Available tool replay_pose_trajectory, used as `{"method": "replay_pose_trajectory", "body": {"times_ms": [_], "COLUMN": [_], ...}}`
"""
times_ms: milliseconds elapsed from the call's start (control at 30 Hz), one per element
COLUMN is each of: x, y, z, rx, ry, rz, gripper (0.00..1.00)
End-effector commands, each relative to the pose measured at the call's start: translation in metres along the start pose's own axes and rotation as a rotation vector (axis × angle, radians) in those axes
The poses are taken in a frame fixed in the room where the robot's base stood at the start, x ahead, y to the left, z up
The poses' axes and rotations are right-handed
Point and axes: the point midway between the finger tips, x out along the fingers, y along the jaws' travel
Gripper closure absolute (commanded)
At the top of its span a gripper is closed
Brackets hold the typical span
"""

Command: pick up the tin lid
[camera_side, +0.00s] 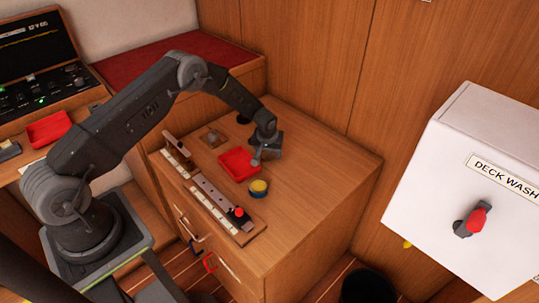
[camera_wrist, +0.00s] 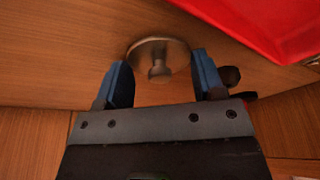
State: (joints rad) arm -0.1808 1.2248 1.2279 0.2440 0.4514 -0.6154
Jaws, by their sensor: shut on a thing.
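The tin lid (camera_wrist: 176,52) is a round, grey metal disc with a small knob, seen in the wrist view between my blue-padded fingertips. My gripper (camera_wrist: 160,62) is shut on it, with one finger at each side of the disc. In the side view my gripper (camera_side: 262,156) is over the wooden cabinet top, just right of the red tray. The lid is hard to make out there, and I cannot tell whether it touches the wood. A small round tin (camera_side: 259,188), blue with a yellow top, stands in front of my gripper.
The red tray (camera_side: 227,158) lies close on the left; its edge also shows in the wrist view (camera_wrist: 275,25). Rails with a red knob (camera_side: 238,213) run along the cabinet's front edge. The cabinet top (camera_side: 315,170) is clear to the right. A white box (camera_side: 450,150) is further right.

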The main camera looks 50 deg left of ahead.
Motion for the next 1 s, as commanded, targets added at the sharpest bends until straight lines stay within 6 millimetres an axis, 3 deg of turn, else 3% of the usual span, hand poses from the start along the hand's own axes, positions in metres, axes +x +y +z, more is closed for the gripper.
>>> {"method": "replay_pose_trajectory", "body": {"times_ms": [433, 567, 700, 1000], "x": [-0.005, -0.017, -0.042, -0.081], "y": [0.0, 0.0, 0.0, -0.069], "z": [-0.002, -0.006, -0.013, -0.017], "rx": [0.0, -0.001, -0.001, -0.007], "ry": [0.002, 0.003, 0.004, 0.002], "rz": [0.001, 0.001, 0.001, -0.001], "gripper": [0.71, 0.71, 0.71, 0.72]}}
